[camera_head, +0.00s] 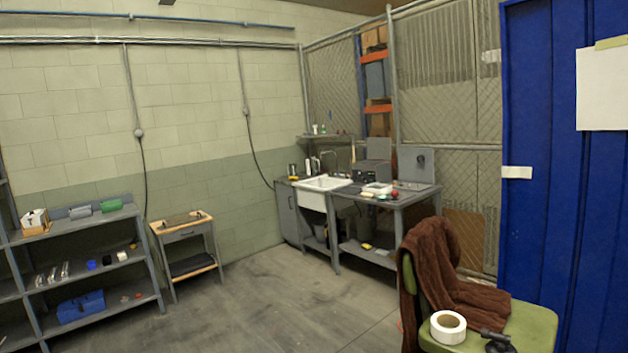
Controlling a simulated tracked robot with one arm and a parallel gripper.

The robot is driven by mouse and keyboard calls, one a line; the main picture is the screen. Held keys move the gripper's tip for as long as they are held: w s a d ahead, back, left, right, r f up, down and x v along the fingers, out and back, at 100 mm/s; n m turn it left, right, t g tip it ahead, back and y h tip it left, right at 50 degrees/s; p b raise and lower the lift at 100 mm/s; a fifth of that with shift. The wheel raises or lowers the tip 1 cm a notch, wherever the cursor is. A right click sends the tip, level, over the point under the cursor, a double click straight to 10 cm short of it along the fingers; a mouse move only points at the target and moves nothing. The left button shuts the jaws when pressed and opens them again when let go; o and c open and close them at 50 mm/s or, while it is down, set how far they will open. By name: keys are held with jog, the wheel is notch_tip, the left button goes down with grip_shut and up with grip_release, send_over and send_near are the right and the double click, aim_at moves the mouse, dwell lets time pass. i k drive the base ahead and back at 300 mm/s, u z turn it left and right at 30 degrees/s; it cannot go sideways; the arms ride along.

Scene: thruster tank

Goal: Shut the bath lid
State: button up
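A dark box-shaped unit (371,173) stands on the grey bench against the mesh fence, right of the sink. A grey panel (379,149) stands upright at its back and looks like a raised lid; this unit may be the bath, but it is too small to be sure. A second upright grey panel (416,164) with a dark round mark stands to its right, above a flat grey base. My gripper does not show in this view. The bench is across the room.
A green chair (535,325) with a brown cloth (450,270), white tape roll (448,327) and dark object (497,341) stands front right. Blue panels (540,180) rise behind it. Shelves (85,275) and a small table (185,226) stand left. The middle floor (255,305) is clear.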

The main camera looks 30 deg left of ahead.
aim_at(378, 148)
jog(key=u, duration=0.6)
jog(key=i, duration=2)
jog(key=u, duration=0.25)
jog(key=i, duration=3.25)
jog(key=z, duration=0.1)
jog(key=i, duration=1.7)
jog(key=z, duration=0.35)
jog(key=i, duration=1.8)
jog(key=z, duration=0.1)
